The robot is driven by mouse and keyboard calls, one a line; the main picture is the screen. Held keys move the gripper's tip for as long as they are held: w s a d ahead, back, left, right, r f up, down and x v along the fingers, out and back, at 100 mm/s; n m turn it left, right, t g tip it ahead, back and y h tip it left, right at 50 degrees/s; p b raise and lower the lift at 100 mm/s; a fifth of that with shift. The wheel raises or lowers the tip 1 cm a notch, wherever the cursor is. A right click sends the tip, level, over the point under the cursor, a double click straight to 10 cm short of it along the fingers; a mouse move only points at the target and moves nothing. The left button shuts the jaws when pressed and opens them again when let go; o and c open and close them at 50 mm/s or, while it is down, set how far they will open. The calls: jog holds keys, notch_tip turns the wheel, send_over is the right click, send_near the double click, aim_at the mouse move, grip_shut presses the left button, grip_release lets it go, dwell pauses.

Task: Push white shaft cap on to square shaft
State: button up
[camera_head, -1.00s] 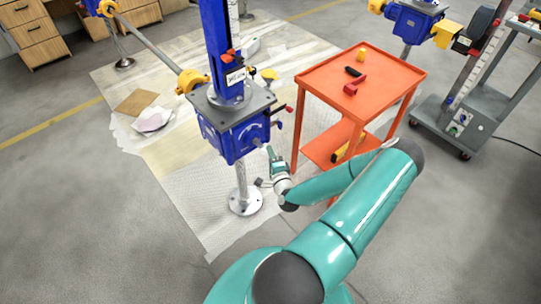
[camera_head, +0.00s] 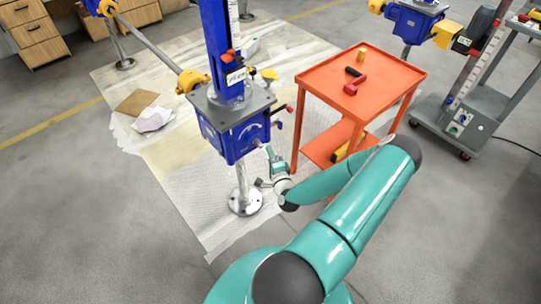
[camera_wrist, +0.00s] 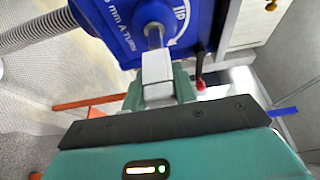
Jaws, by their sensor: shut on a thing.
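The white shaft cap (camera_wrist: 157,68) is between the two green fingers of my gripper (camera_wrist: 159,84) in the wrist view. My gripper is shut on it. The grey square shaft (camera_wrist: 154,36) sticks out of the blue jack housing (camera_wrist: 190,22), straight ahead of the cap. The shaft's near end meets or enters the cap; how deep, I cannot tell. In the head view my gripper (camera_head: 269,153) is close to the right side of the blue jack housing (camera_head: 238,140). The cap and shaft are too small to make out there.
An orange cart (camera_head: 335,75) with small red, black and yellow items stands right of the jack. A red-knobbed lever (camera_wrist: 199,84) hangs right of the cap. The jack's round foot (camera_head: 245,203) stands on a taped floor sheet.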

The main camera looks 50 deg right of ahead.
aim_at(262, 148)
jog(key=shift+w+d, duration=0.2)
jog(key=shift+w, duration=0.6)
jog(key=shift+w+d, duration=0.15)
jog(key=shift+w, duration=0.65)
jog(key=shift+w+d, duration=0.2)
jog(key=shift+w, duration=0.6)
jog(key=o, duration=1)
jog(key=v, duration=1.3)
jog(key=shift+s+a, duration=0.25)
jog(key=shift+s, duration=0.1)
jog(key=shift+w, duration=0.1)
